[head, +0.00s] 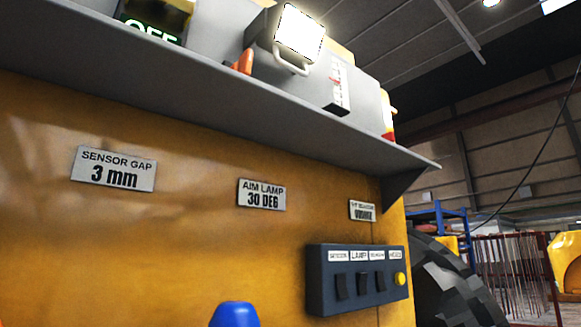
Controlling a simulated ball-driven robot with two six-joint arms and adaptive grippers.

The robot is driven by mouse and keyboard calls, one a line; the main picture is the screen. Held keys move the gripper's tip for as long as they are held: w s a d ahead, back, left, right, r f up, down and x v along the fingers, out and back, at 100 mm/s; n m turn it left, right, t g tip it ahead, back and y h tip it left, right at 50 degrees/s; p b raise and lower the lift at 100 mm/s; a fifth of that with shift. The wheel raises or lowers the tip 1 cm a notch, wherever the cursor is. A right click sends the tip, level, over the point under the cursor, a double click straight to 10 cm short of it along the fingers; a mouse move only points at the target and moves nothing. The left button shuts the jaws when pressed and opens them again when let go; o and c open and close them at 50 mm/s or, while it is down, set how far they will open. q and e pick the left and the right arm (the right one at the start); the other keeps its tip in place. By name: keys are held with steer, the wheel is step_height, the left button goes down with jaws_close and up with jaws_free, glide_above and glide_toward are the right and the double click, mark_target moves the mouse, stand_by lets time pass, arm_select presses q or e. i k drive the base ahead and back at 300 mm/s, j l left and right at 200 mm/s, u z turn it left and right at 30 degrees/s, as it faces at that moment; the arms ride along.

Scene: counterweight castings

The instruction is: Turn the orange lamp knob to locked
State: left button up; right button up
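The lit lamp (300,33) stands on a grey shelf high on the yellow machine, with a pale curved bracket (290,65) below it. The orange knob (243,62) is at the lamp's lower left, partly hidden by the shelf edge. It looks like a small tilted lever, and I cannot tell whether it is locked. Neither of my grippers shows in this view.
The grey shelf (200,100) juts out from the yellow panel (180,235). A dark switch box (325,300) sticks out at lower right. A rounded blue thing (235,316) rises at the bottom edge. A sign (262,194) reads "AIM LAMP 30 DEG".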

mark_target(245, 65)
steer(key=k+j+z, duration=0.35)
steer(key=k+j, duration=0.25)
steer(key=j, duration=0.2)
steer(key=k+j+z, duration=0.3)
steer(key=k+j, duration=0.3)
steer(key=k, duration=0.05)
